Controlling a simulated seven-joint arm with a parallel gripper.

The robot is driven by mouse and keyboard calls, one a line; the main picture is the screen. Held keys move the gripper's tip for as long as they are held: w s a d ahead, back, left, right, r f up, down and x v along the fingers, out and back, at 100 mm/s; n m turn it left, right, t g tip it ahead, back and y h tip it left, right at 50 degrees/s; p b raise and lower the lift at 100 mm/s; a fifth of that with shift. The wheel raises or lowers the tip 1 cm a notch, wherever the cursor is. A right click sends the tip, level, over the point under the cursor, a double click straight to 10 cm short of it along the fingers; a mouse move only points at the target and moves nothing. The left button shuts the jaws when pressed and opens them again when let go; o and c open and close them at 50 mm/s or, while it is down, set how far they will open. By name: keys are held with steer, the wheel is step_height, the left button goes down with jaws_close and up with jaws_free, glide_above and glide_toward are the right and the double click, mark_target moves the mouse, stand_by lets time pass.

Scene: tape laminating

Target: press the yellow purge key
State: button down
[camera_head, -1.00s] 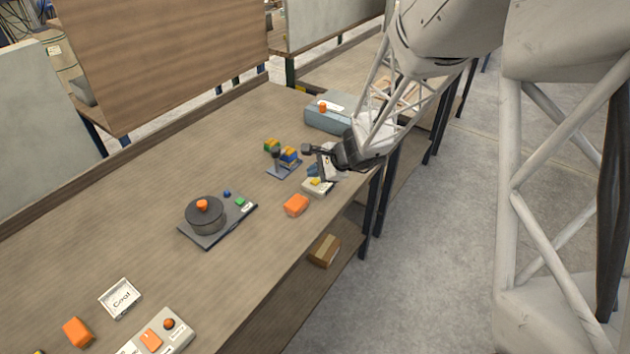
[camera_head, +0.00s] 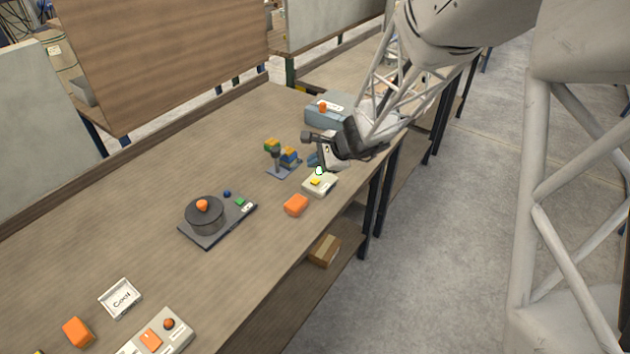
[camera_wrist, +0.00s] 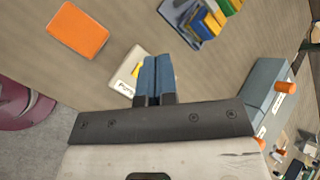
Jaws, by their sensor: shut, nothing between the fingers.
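The yellow purge key (camera_head: 316,182) sits on a small cream box (camera_head: 321,190) near the table's front edge. A bright green lamp (camera_head: 319,170) shows at the back of that box. In the wrist view the yellow key (camera_wrist: 136,70) is partly hidden by my fingers, and the box (camera_wrist: 122,84) carries a label that seems to read "Purge". My gripper (camera_head: 313,160) is shut and empty, with blue fingertips behind the box in the head view. The fingertips (camera_wrist: 156,60) are together in the wrist view; whether they touch the box I cannot tell, but they look clear of the key.
An orange block (camera_head: 295,205) lies just left of the box. A stand with coloured blocks (camera_head: 283,168) and a blue-grey case (camera_head: 327,113) with an orange knob are behind. A dark turntable unit (camera_head: 217,219) stands further left. Open table lies between.

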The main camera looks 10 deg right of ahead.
steer(key=shift+r, duration=0.8)
steer(key=shift+s+r, duration=0.1)
steer(key=shift+s+a+r, duration=0.1)
steer(key=shift+s+r, duration=0.1)
steer(key=s+d+r+n+h, duration=0.2)
steer(key=s+r+n, duration=0.3)
steer(key=s, duration=0.6)
steer(key=s+d+r+n+g+h, duration=0.1)
steer(key=s+r+n, duration=0.4)
steer(key=s, duration=0.6)
steer(key=s+d+r+n+g+h, duration=0.1)
steer(key=s+d+r+n+h, duration=0.2)
steer(key=s, duration=0.7)
steer(key=shift+s+d+r+n+h, duration=0.15)
steer(key=shift+s+r+n+h, duration=0.25)
steer(key=shift+r+n+h, duration=0.75)
steer(key=shift+r, duration=0.2)
